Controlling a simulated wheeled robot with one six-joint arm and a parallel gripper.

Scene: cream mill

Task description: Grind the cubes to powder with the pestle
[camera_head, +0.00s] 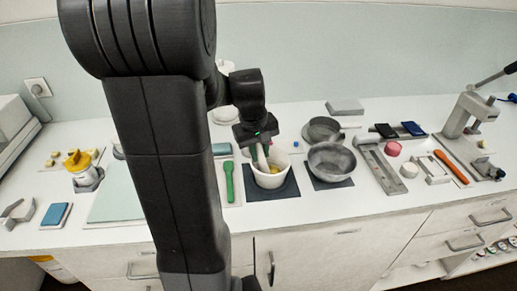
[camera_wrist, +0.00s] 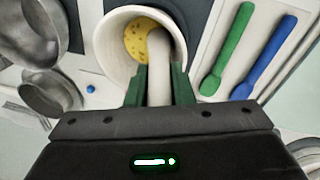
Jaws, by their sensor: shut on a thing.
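My gripper (camera_wrist: 159,88) is shut on a pale pestle (camera_wrist: 158,70), whose lower end reaches into a white mortar (camera_wrist: 110,48). In the head view the pestle (camera_head: 262,157) leans in the mortar (camera_head: 270,186) below my gripper (camera_head: 259,143). Yellow material with darker specks (camera_wrist: 137,36) lies in the bottom of the mortar, beside the pestle's end. I cannot tell how much of it is cubes and how much is powder, as the pestle hides part of it.
The mortar stands on a dark mat (camera_head: 288,186). A green spoon (camera_head: 229,182) lies left of it, with a blue spoon (camera_wrist: 265,58) alongside in the wrist view. Two grey bowls (camera_head: 331,161) (camera_head: 322,129) stand to the right. A press-like stand (camera_head: 467,115) is at far right.

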